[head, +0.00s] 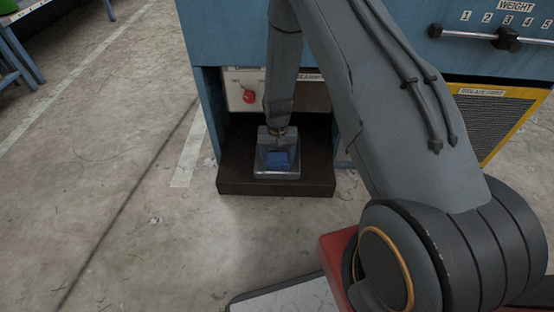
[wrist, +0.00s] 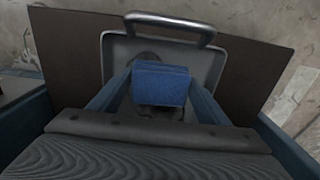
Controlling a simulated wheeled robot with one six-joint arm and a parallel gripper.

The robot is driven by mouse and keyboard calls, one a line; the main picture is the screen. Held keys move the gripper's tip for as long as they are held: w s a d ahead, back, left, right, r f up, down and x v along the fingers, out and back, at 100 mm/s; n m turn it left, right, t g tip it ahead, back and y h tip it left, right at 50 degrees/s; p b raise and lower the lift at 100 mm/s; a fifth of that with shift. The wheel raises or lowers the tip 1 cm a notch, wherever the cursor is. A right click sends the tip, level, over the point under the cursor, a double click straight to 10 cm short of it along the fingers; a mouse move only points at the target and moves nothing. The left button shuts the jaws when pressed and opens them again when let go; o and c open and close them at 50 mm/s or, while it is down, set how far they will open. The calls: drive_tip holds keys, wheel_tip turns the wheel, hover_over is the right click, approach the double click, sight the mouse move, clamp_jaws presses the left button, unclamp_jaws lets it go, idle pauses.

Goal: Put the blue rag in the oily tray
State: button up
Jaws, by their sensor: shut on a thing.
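The blue rag (wrist: 161,83) is a small folded block between the two fingers of my gripper (wrist: 160,92), which is shut on it. It also shows in the head view (head: 278,158). The rag is within the outline of the oily tray (wrist: 214,66), a grey metal tray with a bar handle and a dark stain on its floor. The tray also shows in the head view (head: 277,175), below my gripper (head: 278,146). I cannot tell whether the rag touches the tray floor. My gripper hides part of the tray's near side.
The tray stands on a dark brown ledge (head: 228,183) in a recess of a blue cabinet (head: 226,40). A panel with a red knob (head: 249,96) is behind it. Cabinet walls flank the recess. Open concrete floor (head: 130,230) is at left.

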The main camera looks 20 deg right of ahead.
sight(277, 157)
drive_tip(key=shift+f, duration=0.1)
drive_tip(key=o, duration=0.9)
wheel_tip(277, 157, up, 12)
drive_tip(key=p, duration=0.6)
drive_tip(key=s+a+r+n, duration=0.2)
drive_tip(key=s+a+r, duration=0.2)
drive_tip(key=a+r, duration=0.3)
drive_tip(key=s+a+r+n, duration=0.1)
drive_tip(key=s+a+r, duration=0.35)
drive_tip(key=r, duration=0.55)
drive_tip(key=s+a+r+n, duration=0.2)
drive_tip(key=s+a+r, duration=0.35)
drive_tip(key=r, duration=0.25)
drive_tip(key=s+a+r+n, duration=0.1)
drive_tip(key=s+r, duration=0.2)
drive_tip(key=s, duration=0.4)
drive_tip(key=s+a+r+n+y, duration=0.1)
drive_tip(key=s+r+n, duration=0.1)
drive_tip(key=s+r, duration=0.2)
drive_tip(key=s+a+r+n+y, duration=0.1)
drive_tip(key=s+r, duration=0.3)
drive_tip(key=s, duration=0.7)
drive_tip(key=shift+a+n+b, duration=0.3)
drive_tip(key=shift+n, duration=0.1)
